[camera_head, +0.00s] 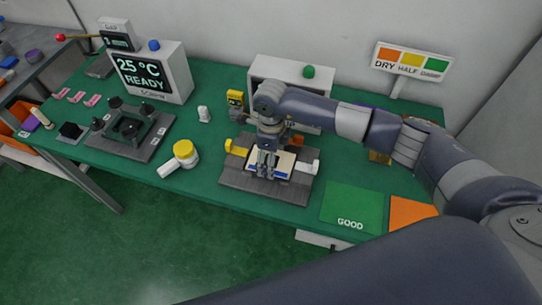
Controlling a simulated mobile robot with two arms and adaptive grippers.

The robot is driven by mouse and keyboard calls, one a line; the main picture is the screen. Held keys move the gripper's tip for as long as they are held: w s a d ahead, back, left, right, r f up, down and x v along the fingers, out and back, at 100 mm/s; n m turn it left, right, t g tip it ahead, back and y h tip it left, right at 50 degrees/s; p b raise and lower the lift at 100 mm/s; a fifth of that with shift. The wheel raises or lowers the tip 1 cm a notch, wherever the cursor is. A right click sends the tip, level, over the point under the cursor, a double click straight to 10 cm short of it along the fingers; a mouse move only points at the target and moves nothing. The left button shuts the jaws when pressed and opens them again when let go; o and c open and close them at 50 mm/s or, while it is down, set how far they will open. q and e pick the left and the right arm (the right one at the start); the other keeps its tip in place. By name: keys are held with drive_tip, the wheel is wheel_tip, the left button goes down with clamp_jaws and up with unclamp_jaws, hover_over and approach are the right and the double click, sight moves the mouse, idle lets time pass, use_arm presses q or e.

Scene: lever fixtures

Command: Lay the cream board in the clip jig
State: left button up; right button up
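The clip jig (293,189) is a dark grey plate on the green table, with a yellow clip (236,147) on its left and a white clip (308,167) on its right. The cream board (287,160) shows as a pale rectangle with blue patches between the clips. It appears to lie flat at the jig, but I cannot tell whether it is fully seated. My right gripper (266,172) points down over the board's middle and hides part of it. Its fingertips look close together at the board, and their grip is too small to make out. My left gripper is out of view.
A green GOOD mat (352,207) and an orange mat (411,213) lie right of the jig. A yellow-lidded jar (185,153), a small white bottle (204,114) and a dark fixture (130,128) stand left. A display box (152,72) and a DRY/HALF/DAMP sign (411,60) stand behind.

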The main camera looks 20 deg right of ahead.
drive_tip(key=o, duration=1.2)
drive_tip(key=shift+c, duration=0.2)
wheel_tip(320, 180, up, 12)
